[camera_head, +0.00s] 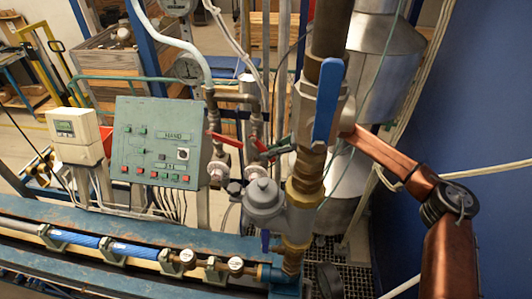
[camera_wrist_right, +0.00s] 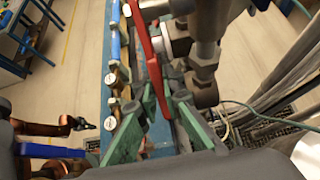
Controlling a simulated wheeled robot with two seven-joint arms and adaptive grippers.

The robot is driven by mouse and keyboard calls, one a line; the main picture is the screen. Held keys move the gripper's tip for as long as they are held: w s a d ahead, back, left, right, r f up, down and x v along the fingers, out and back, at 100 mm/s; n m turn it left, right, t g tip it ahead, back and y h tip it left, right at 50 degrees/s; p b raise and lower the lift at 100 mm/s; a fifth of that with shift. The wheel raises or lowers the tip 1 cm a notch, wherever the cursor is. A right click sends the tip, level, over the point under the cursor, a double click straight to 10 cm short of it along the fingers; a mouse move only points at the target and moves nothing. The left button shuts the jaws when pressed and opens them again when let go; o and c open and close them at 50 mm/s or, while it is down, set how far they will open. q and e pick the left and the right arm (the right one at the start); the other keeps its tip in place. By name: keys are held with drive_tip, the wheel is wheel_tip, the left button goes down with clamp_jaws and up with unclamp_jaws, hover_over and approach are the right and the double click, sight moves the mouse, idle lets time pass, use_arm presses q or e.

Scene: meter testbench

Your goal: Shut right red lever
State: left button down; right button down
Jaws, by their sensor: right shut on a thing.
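The right red lever (camera_head: 259,145) is on the piping behind the thick brass-jointed pipe in the head view, and its far end is hidden there. In the right wrist view the long red lever (camera_wrist_right: 146,45) runs down from the top edge to between the green fingers. My right gripper (camera_head: 275,152) reaches in behind the thick pipe from the right, partly hidden. In the wrist view its green fingers (camera_wrist_right: 165,112) are closed around the lever's end. Another red lever (camera_head: 226,140) sits just to the left in the head view. My left gripper is not seen.
The thick vertical pipe with a blue lever (camera_head: 327,98) stands in front of my right gripper. A green control panel (camera_head: 155,143) and a white meter box (camera_head: 76,136) stand left. The blue bench (camera_head: 130,240) runs along the front. A steel tank (camera_head: 385,70) stands behind.

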drive_tip(key=c, duration=2)
unclamp_jaws()
drive_tip(key=shift+c, duration=0.2)
drive_tip(key=v, duration=1.2)
